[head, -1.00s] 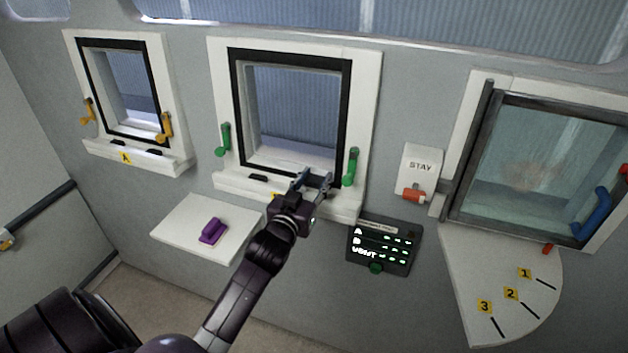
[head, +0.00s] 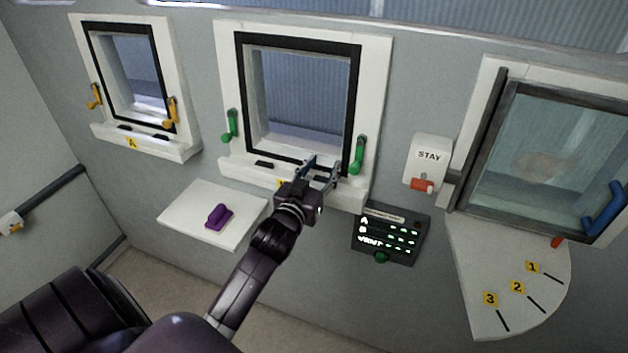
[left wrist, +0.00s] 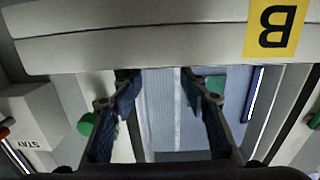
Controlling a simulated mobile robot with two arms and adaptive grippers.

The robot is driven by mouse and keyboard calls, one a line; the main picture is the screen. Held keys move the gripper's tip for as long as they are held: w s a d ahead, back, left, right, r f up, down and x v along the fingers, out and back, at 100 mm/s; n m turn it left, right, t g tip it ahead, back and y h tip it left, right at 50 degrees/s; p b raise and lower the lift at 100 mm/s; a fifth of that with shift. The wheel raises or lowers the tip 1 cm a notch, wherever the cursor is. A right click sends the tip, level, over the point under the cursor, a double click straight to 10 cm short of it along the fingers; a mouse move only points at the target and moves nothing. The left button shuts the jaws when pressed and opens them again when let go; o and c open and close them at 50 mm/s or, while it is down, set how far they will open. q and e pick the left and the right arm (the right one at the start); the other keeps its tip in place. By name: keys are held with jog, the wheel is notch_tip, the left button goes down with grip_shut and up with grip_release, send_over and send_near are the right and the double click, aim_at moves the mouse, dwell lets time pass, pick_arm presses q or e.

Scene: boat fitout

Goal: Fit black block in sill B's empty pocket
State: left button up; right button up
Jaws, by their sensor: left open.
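Sill B (head: 238,173) is the white ledge under the middle window. It carries a short dark mark (head: 264,164) at its left and another dark piece (head: 321,178) between my fingers. I cannot tell which is a block and which is an empty pocket. My left gripper (head: 322,167) is open at the right part of this sill. In the left wrist view, its two blue-padded fingers (left wrist: 159,80) are spread with nothing visible between them. The sill's yellow B label (left wrist: 275,28) appears upside down there. My right gripper is not in view.
Green handles (head: 230,125) (head: 358,155) flank the middle window. A white shelf (head: 180,215) with a purple object (head: 219,216) is below left. A dark panel (head: 400,254) and STAY box (head: 428,155) are to the right. Sill A (head: 175,152) is further left.

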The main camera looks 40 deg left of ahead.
aim_at(321, 187)
pick_arm(q)
jog(key=shift+g, duration=0.6)
jog(key=f, duration=0.1)
jog(key=s+f, duration=0.1)
jog(key=f, duration=0.3)
jog(key=shift+s+d, duration=0.3)
jog(key=shift+d, duration=0.05)
jog(key=s+d+r+t, duration=0.1)
jog(key=s+r, duration=0.4)
jog(key=s, duration=0.5)
jog(key=shift+d+r, duration=0.15)
jog(key=shift+d, duration=0.35)
jog(key=shift+r, duration=0.1)
